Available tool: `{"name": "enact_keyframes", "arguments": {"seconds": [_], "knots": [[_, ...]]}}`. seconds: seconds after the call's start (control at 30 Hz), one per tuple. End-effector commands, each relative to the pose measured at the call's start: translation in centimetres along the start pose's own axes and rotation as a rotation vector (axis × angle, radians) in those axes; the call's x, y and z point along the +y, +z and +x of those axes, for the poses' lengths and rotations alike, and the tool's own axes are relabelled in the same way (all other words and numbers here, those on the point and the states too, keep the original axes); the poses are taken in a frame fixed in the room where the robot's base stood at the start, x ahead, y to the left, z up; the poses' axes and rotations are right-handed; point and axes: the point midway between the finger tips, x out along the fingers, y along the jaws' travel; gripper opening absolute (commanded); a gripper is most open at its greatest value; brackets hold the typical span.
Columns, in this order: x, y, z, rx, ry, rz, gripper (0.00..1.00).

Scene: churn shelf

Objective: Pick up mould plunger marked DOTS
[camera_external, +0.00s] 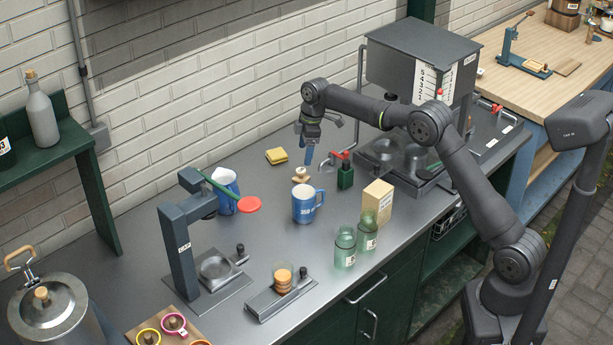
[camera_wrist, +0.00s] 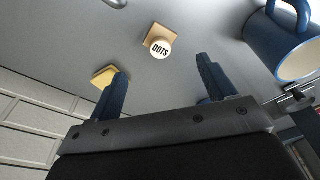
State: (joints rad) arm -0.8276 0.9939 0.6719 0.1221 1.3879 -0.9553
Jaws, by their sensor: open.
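The mould plunger marked DOTS (camera_wrist: 161,46) stands on the grey worktop in the wrist view, a pale round knob with black lettering on a square wooden base. In the external view the plunger (camera_external: 300,175) is behind the blue mug and below my gripper (camera_external: 309,160). My gripper is open and empty; its two blue fingers (camera_wrist: 162,82) are apart in the wrist view, with the plunger beyond their tips and roughly between them. They do not appear to touch it.
A blue mug (camera_external: 304,205) stands close to the plunger, also at the right of the wrist view (camera_wrist: 284,40). A yellow sponge-like block (camera_external: 276,156) lies behind.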

Motion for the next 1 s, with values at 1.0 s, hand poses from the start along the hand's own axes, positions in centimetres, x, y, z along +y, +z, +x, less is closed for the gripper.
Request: {"name": "enact_keyframes", "arguments": {"seconds": [1.0], "knots": [[0.0, -0.2, 9.0, 0.000, 0.000, 0.002, 0.72]]}}
